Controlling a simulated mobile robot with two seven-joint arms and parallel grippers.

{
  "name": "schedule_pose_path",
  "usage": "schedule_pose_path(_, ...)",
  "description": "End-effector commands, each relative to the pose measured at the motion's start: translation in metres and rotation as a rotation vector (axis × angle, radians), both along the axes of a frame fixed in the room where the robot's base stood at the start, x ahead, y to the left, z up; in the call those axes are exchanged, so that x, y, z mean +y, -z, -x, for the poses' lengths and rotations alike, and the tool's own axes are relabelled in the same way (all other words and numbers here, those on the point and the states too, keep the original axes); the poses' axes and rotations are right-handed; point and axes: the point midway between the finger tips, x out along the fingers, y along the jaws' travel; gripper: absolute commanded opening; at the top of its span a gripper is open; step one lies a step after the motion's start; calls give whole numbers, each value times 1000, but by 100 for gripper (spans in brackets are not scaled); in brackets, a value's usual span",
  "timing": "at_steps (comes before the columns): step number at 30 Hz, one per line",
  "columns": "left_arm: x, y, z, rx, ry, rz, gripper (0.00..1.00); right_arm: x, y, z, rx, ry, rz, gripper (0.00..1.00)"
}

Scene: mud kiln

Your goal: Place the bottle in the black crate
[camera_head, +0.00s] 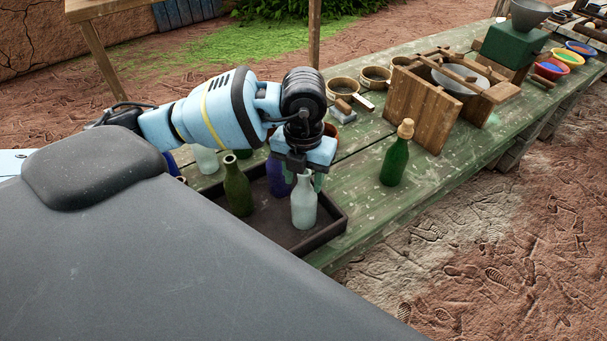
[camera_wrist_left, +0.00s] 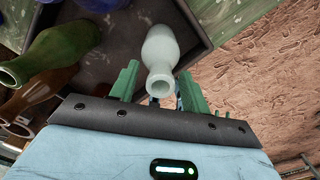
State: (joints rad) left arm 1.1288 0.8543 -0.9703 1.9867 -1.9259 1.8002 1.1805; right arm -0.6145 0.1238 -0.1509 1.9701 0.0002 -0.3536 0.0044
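A pale, whitish glass bottle (camera_head: 304,205) stands upright in the black crate (camera_head: 326,232), near its right end. My left gripper (camera_head: 303,174) is over this bottle, pointing down. In the left wrist view, the bottle (camera_wrist_left: 161,50) has its mouth between the two green fingers (camera_wrist_left: 160,88), which are spread with gaps beside the neck. It looks open and not clamped on the bottle. A dark green bottle (camera_head: 237,188) and a blue bottle (camera_head: 278,178), partly hidden by my gripper, are also in the crate. My right gripper is not in view.
A corked green bottle (camera_head: 395,162) stands on the green table (camera_head: 365,215), right of the crate. A wooden box (camera_head: 424,105), round sieves (camera_head: 343,87) and coloured bowls (camera_head: 567,57) stand further back. The table's front edge is close to the crate.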

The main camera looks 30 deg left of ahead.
Motion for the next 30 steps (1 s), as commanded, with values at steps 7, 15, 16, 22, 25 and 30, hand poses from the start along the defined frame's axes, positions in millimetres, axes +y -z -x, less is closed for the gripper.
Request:
schedule_pose_path(7, 0, -2, 0, -1, 0, 0, 47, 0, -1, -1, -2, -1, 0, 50)
schedule_pose_path(15, 0, -39, -1, -7, 1, 1, 47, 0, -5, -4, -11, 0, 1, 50)
schedule_pose_path(16, -1, -46, -1, -7, 0, 2, 47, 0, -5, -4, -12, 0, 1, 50)
schedule_pose_path(22, -1, -86, -1, -6, 1, 2, 47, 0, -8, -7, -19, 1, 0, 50)
schedule_pose_path(25, -1, -102, -1, -4, -1, 1, 47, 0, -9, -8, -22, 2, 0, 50)
schedule_pose_path(30, 0, -119, -1, -2, 0, 1, 47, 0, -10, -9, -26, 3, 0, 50)
